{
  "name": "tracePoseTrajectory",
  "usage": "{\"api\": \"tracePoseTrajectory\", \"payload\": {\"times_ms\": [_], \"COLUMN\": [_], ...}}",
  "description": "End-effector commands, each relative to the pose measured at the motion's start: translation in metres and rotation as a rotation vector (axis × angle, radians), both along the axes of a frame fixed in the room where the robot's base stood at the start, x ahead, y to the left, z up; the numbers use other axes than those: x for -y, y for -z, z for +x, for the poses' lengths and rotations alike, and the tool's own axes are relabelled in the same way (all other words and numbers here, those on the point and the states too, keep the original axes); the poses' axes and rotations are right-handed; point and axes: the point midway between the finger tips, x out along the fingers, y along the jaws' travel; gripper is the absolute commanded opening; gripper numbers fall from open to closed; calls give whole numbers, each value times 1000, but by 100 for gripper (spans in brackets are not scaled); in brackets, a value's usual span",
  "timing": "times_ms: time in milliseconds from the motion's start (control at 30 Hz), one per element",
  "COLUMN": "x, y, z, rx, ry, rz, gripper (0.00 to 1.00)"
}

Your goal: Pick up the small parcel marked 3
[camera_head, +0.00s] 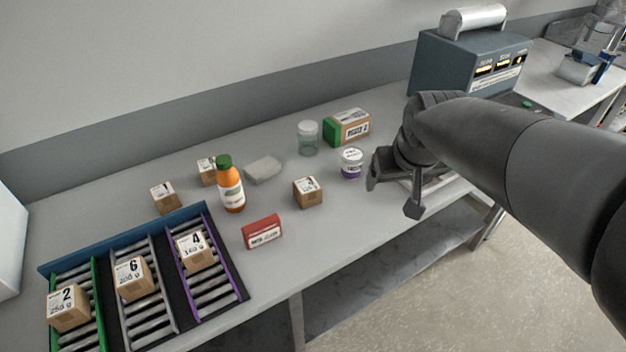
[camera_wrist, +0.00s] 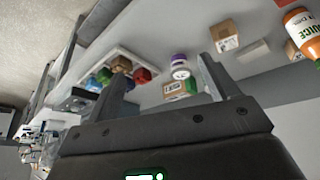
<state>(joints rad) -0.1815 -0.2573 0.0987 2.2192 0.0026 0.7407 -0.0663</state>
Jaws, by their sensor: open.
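Small brown parcels stand on the grey bench. One (camera_head: 307,193) stands alone near the middle, its top mark too small to read surely; a brown parcel also shows in the wrist view (camera_wrist: 224,37). Two more stand at the back left: one marked 1 (camera_head: 166,199) and one partly hidden behind the orange bottle (camera_head: 207,172), mark unreadable. Parcels marked 2 (camera_head: 69,309), 6 (camera_head: 134,280) and 4 (camera_head: 195,252) lie in the rack. I cannot tell surely which is marked 3. My gripper (camera_head: 392,195) is open and empty, above the bench's right part, right of the middle parcel.
An orange juice bottle (camera_head: 231,190), red box (camera_head: 262,232), pale pouch (camera_head: 263,169), glass jar (camera_head: 308,138), purple-and-white tub (camera_head: 351,163) and green-brown box (camera_head: 348,128) stand around. The roller rack (camera_head: 120,238) is front left, a blue-grey machine (camera_head: 455,65) back right.

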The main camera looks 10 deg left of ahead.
Motion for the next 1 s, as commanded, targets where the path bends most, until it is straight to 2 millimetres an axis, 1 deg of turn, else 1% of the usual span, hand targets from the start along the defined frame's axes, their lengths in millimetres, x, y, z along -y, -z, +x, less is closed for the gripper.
{"api": "tracePoseTrajectory", "payload": {"times_ms": [33,167,200,400,500,600,667,767,1000], "x": [-16,-58,-71,-137,-161,-178,-183,-188,-197], "y": [8,25,32,68,83,93,97,105,138], "z": [13,41,49,79,87,92,93,96,106], "rx": [-12,-25,-29,-49,-58,-61,-63,-66,-66], "ry": [-36,-119,-144,-259,-300,-327,-336,-341,-341], "rz": [-2,-2,-1,10,15,21,22,23,24], "gripper": [80,80,80,80,80,80,80,80,80]}}
